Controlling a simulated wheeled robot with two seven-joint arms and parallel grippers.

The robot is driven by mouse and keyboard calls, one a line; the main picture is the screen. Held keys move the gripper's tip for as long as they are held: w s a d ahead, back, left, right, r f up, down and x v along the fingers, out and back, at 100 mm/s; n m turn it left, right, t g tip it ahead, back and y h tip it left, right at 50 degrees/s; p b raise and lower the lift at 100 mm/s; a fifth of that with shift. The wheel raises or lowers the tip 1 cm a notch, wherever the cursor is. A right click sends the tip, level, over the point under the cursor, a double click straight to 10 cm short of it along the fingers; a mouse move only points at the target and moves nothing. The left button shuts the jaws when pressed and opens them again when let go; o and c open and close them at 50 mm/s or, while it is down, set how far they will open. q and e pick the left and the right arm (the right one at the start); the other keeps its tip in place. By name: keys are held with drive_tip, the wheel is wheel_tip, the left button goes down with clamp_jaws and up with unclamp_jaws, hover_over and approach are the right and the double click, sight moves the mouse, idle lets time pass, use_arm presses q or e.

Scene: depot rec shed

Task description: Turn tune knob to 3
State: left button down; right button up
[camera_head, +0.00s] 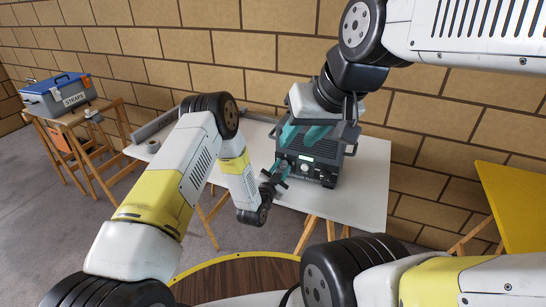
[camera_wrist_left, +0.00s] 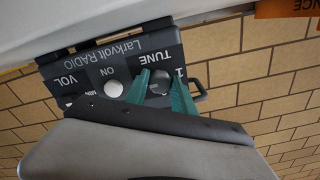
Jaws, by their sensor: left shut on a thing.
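The dark Larkvolt radio (camera_head: 325,152) stands on the white table (camera_head: 372,190); its front carries knobs and a light strip. In the left wrist view its panel (camera_wrist_left: 128,67) appears upside down, with TUNE, ON and VOL labels. My left gripper (camera_head: 281,168) is at the radio's front. In the left wrist view its teal fingers are shut on the dark tune knob (camera_wrist_left: 160,84), one on each side. A "1" shows beside it; the knob's pointer and other numbers are hidden or unclear. My right gripper (camera_head: 303,136) is open, its teal fingers apart over the radio's top.
A pale round button (camera_wrist_left: 114,88) sits beside the tune knob. A grey bar (camera_head: 160,122) and a small roll (camera_head: 153,146) lie on the table's left. A STRAPS box (camera_head: 58,97) stands on a wooden stand at far left. A brick wall is close behind.

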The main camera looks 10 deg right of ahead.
use_arm(q)
drive_tip(key=shift+f, duration=0.1)
idle(0.4)
drive_tip(key=c, duration=1.1)
unclamp_jaws()
drive_tip(key=shift+o, duration=0.2)
drive_tip(key=v, duration=0.7)
drive_tip(key=shift+s+a, duration=0.25)
drive_tip(key=shift+s, duration=0.1)
